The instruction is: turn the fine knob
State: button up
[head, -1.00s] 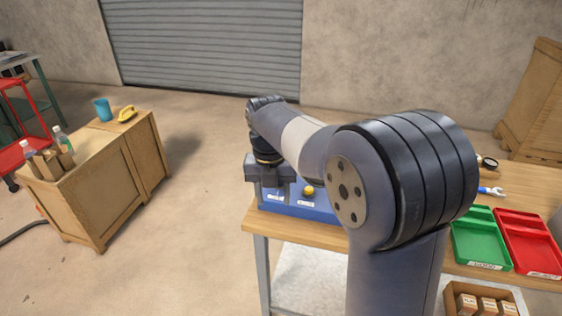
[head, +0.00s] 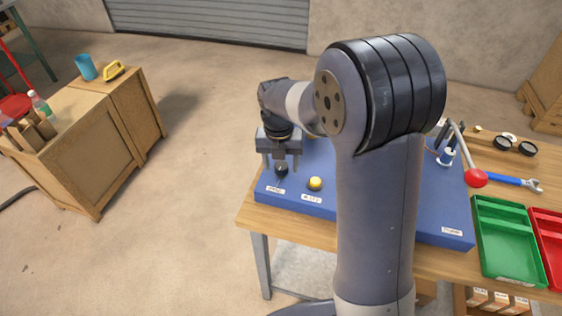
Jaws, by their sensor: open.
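A blue panel (head: 430,215) lies on the wooden workbench. A small black knob (head: 281,170) stands at its front left corner, with a white label in front. A yellow knob (head: 315,184) stands just to its right, with its own label. The labels are too small to read surely, so I cannot tell by print which knob is the fine one. My gripper (head: 280,163) points down, open, at the black knob. Its fingers show on the left and right of the knob. I cannot tell whether they touch it. My arm hides the middle of the panel.
A blue wrench (head: 512,181), a green tray (head: 508,243) and a red tray (head: 549,235) lie further right. A wooden cabinet (head: 85,150) stands apart at left, with clear floor between.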

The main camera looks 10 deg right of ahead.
jog(key=shift+c, duration=0.3)
jog(key=c, duration=0.9)
jog(key=shift+c, duration=0.2)
